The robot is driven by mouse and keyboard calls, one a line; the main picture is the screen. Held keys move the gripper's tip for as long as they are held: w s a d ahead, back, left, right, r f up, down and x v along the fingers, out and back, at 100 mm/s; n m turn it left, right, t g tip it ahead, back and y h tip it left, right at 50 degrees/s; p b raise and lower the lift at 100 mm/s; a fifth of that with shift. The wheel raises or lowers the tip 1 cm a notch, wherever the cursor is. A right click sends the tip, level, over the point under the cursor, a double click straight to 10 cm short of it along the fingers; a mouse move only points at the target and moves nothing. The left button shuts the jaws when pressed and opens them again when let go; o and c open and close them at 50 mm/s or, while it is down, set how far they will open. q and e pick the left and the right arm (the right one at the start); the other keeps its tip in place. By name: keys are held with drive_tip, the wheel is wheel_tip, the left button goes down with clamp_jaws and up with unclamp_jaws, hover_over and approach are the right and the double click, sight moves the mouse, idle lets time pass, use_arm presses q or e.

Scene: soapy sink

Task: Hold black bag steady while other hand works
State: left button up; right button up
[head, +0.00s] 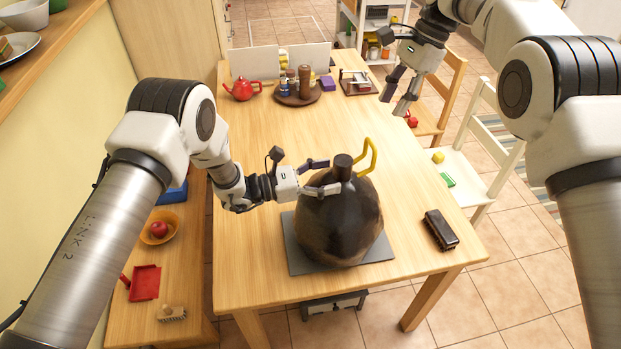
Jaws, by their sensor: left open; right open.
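The black bag (338,228) is a dark, rounded, glossy sack with a narrow neck. It stands upright on a grey mat (297,258) near the front of the wooden table. A yellow hook-shaped piece (371,156) rises just behind its neck on the right. My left gripper (328,177) is open at the bag's upper left, with its fingers beside the neck. I cannot tell whether a finger touches the bag. My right gripper (394,95) is open and empty, raised near the table's far right edge, well away from the bag.
A dark brush-like block (440,230) lies at the table's right. A red teapot (243,89), a round tray (283,100) with bottles, and a small rack (356,82) stand at the back. Chairs stand to the right. The table's middle is clear.

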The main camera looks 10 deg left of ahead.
sight(340, 174)
use_arm(q)
drive_tip(key=x, duration=0.3)
drive_tip(key=shift+w+d, duration=0.1)
drive_tip(key=shift+d, duration=0.1)
drive_tip(key=shift+a, duration=0.1)
clamp_jaws()
drive_tip(key=shift+o, duration=0.3)
unclamp_jaws()
drive_tip(key=shift+f, duration=0.1)
drive_tip(key=c, duration=1.1)
idle(0.3)
